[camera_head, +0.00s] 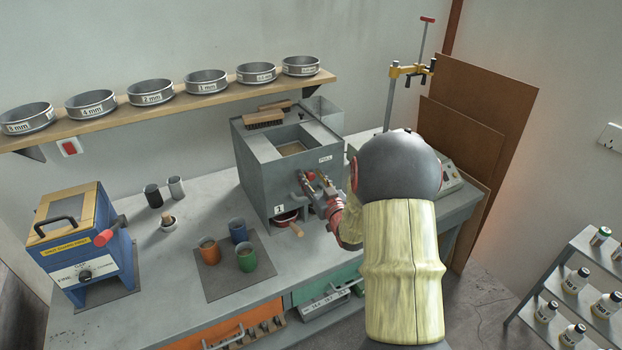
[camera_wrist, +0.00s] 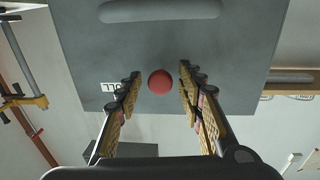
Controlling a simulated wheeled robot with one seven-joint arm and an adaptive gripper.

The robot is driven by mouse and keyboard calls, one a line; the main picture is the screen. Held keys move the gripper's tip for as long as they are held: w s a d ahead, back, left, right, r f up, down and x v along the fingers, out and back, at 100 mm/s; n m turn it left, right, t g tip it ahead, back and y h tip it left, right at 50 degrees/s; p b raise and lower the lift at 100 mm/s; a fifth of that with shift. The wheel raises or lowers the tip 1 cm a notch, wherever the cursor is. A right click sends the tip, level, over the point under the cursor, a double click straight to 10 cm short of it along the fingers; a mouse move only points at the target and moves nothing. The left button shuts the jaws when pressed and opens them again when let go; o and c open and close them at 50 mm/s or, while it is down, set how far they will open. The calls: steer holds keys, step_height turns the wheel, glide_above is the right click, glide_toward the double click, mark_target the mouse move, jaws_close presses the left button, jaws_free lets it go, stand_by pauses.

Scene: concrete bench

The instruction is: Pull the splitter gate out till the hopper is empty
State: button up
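The splitter (camera_head: 262,160) is a grey metal box on the bench. In the wrist view my gripper (camera_wrist: 160,85) is open, one finger on each side of the knob, with a visible gap on both sides. A white label, partly hidden by the left finger, is on the face.
Several coloured cups stand on a dark mat (camera_head: 220,281). A blue machine (camera_head: 80,240) stands at left. A brush (camera_head: 263,119) lies on the splitter. Sieves line the shelf (camera_head: 150,112) above.

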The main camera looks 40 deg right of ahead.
steer(key=shift+w, duration=0.25)
steer(key=shift+c, duration=0.6)
jaws_close()
